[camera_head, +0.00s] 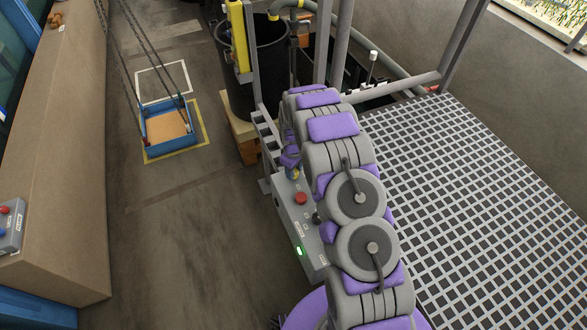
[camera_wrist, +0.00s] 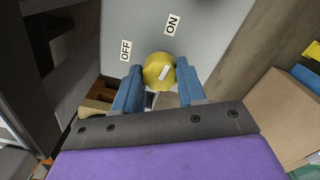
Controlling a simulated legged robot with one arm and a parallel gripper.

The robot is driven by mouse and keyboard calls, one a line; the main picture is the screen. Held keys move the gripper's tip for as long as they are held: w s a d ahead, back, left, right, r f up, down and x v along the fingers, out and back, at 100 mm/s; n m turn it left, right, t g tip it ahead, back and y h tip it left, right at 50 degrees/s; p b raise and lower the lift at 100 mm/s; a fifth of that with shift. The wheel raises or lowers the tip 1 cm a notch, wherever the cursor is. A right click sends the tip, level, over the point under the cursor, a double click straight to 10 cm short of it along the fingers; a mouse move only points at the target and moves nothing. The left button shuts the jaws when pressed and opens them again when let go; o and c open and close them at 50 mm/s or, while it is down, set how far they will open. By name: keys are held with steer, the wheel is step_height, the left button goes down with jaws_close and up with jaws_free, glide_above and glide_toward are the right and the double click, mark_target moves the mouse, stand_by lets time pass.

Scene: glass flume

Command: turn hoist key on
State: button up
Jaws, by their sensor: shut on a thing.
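The hoist key is a round yellow knob (camera_wrist: 158,68) with a pale bar on its face, on a grey panel (camera_wrist: 195,28) in the wrist view. The OFF label (camera_wrist: 126,50) is up and left of the knob, the ON label (camera_wrist: 172,24) up and right. The pale bar leans up and right, more toward ON than OFF. My gripper (camera_wrist: 158,82) is shut on the knob, one blue finger on each side. In the head view the grey control box (camera_head: 312,241) has a red button and a lit green light; my arm partly covers the box and the knob.
A blue tray (camera_head: 170,143) hangs on chains at the left, over a yellow-outlined floor patch. A black bin (camera_head: 262,95) stands behind the box. A metal grating (camera_head: 470,190) lies to the right. The floor left of the box is clear.

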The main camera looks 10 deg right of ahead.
steer(key=shift+w+r+n, duration=0.15)
steer(key=shift+w+n, duration=0.05)
steer(key=shift+n, duration=0.4)
steer(key=o, duration=1)
steer(key=shift+s, duration=0.1)
steer(key=shift+o, duration=0.2)
step_height(320, 180, up, 17)
steer(key=shift+p, duration=0.35)
